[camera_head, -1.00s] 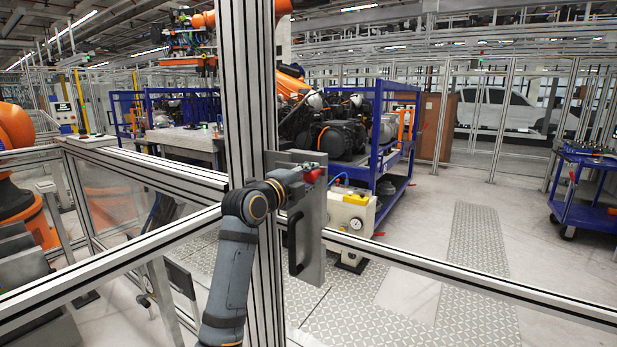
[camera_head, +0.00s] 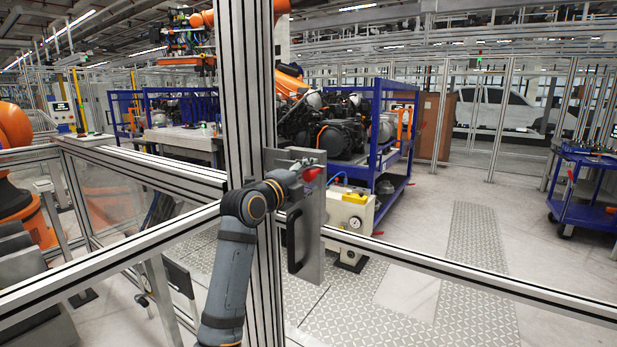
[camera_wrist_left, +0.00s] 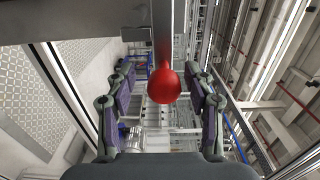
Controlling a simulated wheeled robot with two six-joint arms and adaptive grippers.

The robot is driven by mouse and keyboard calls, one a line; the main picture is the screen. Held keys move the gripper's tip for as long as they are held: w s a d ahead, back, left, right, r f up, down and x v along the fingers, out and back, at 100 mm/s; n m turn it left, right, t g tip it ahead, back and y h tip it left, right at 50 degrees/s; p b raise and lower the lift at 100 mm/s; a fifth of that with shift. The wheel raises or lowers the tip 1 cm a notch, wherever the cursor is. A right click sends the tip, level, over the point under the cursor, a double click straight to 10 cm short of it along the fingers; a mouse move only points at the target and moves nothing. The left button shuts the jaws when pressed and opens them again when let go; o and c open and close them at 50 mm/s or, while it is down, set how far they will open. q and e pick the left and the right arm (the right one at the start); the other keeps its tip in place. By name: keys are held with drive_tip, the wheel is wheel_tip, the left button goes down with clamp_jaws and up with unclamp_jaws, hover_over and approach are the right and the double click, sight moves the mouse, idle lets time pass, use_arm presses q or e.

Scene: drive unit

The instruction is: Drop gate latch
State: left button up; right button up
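The gate latch is a grey metal plate (camera_head: 312,225) on the tall aluminium post, with a black handle (camera_head: 293,240) and a red knob (camera_head: 312,174) near its top. My left gripper (camera_head: 304,170) is at the top of the latch, right by the knob. In the left wrist view the red knob (camera_wrist_left: 164,84) on its grey bar (camera_wrist_left: 163,35) lies between the two fingers of my left gripper (camera_wrist_left: 160,98). The fingers are spread, with a gap on both sides of the knob. My right gripper shows in no view.
The tall post (camera_head: 249,120) stands close in front of me, with a horizontal fence rail (camera_head: 470,275) running right and another rail (camera_head: 110,255) running left. Behind the fence are a blue rack (camera_head: 385,150) with engines and a cream box with a gauge (camera_head: 350,212).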

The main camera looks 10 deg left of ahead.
use_arm(q)
drive_tip(key=v, duration=1.2)
